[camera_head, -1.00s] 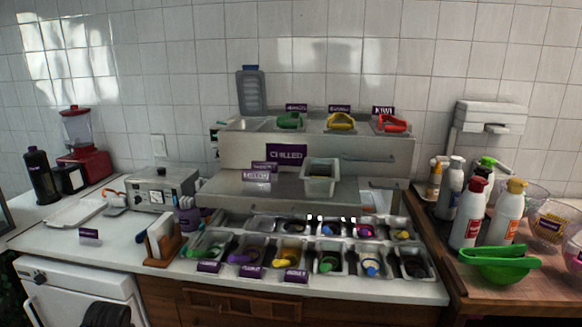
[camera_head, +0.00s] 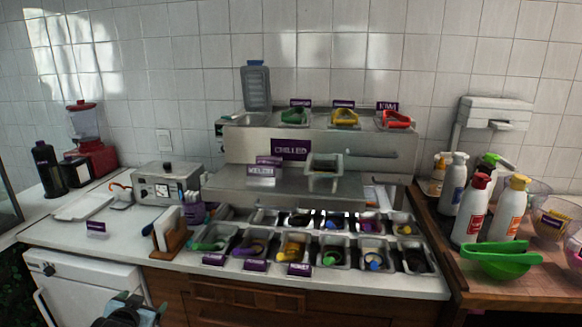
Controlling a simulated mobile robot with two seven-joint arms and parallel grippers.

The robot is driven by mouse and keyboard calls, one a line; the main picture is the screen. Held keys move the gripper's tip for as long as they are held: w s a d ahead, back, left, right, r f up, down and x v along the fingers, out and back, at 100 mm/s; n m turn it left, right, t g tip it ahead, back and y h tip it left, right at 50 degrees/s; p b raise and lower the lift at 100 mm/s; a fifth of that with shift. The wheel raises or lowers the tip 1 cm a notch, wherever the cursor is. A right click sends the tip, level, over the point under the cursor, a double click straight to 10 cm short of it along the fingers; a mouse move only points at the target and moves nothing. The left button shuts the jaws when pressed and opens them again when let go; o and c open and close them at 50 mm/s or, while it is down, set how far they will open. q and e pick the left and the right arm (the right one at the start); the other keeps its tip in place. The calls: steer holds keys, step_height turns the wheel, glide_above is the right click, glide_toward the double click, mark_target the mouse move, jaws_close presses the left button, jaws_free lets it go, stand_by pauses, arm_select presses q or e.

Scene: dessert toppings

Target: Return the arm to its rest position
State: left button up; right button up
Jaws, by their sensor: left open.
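My left gripper (camera_head: 127,310) shows at the bottom edge of the head view, left of centre, in front of the counter and beside the white appliance's door. It is dark with blue-green parts, partly cut off by the frame, and open. Nothing shows held in it. It is well apart from the topping containers. My right gripper is out of view.
The white counter (camera_head: 110,240) bears several topping containers with coloured scoops. A metal chilled stand (camera_head: 245,145) rises behind them. A white appliance (camera_head: 85,283) is below at left. Bottles and a green bowl (camera_head: 500,262) stand on the wooden top at right.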

arm_select(q)
step_height(320, 180, up, 4)
steer(key=w+d+r+t, duration=0.1)
steer(key=w+t, duration=0.1)
steer(key=t, duration=0.1)
steer(key=s+d+f+g+h, duration=0.1)
steer(key=s+d+f, duration=0.3)
steer(key=s+f, duration=0.3)
steer(key=s+d+f+m+g+h, duration=0.1)
steer(key=s+d+f, duration=0.35)
steer(key=s, duration=0.45)
steer(key=s+d+f+g+h, duration=0.1)
steer(key=s+d+f+g, duration=0.15)
steer(key=s+f, duration=0.45)
steer(key=s+d+f+g, duration=0.1)
steer(key=s+d, duration=0.3)
steer(key=s, duration=0.7)
steer(key=s+d+f+n+g+h, duration=0.1)
steer(key=s+d, duration=0.2)
steer(key=s, duration=0.9)
steer(key=shift+d+f, duration=0.4)
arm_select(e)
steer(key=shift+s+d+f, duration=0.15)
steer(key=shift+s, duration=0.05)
